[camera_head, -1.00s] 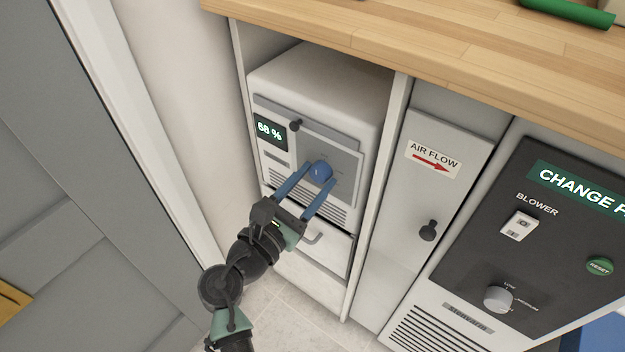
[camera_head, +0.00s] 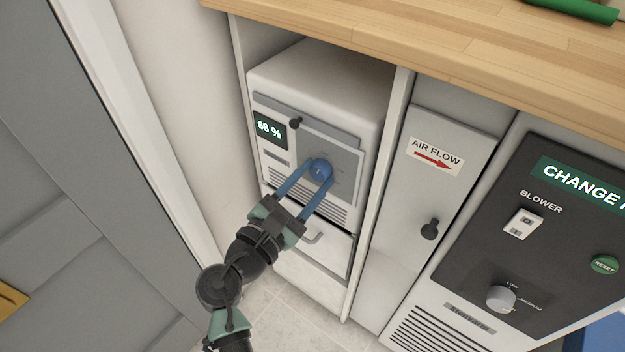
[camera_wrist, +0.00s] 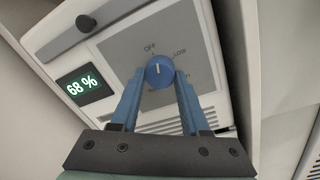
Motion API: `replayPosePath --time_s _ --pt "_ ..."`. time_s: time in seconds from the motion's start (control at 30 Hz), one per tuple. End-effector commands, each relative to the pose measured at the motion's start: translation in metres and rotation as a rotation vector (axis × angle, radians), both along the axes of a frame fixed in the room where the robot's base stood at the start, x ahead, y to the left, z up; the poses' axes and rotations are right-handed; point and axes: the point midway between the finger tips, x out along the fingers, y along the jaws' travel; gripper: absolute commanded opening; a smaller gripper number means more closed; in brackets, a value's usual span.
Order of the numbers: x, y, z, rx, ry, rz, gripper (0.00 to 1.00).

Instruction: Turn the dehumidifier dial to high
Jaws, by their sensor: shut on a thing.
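The white dehumidifier (camera_head: 300,90) stands in a cabinet bay under the counter. Its blue round dial (camera_head: 320,171) sits on a grey panel, and it also shows in the wrist view (camera_wrist: 159,70). The dial's light mark points roughly up, near the OFF label (camera_wrist: 150,48); LOW (camera_wrist: 180,50) is to its right. The lower labels are partly hidden by my fingers. My gripper (camera_head: 317,175) is shut on the dial, with one blue finger on each side of it.
A display (camera_head: 269,129) on the dehumidifier reads 68 %. A small black knob (camera_head: 296,122) sits above the grey panel. To the right are an AIR FLOW panel (camera_head: 436,157) and a dark blower panel (camera_head: 510,180). A wooden counter (camera_head: 420,45) overhangs the bay.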

Motion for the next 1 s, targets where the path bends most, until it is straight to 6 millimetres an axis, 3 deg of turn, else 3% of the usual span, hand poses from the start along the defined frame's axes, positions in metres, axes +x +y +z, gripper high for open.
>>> replayPosePath --time_s 1.0 --pt "0.0015 0.0034 -0.0021 0.785 -0.570 0.000 0.00"
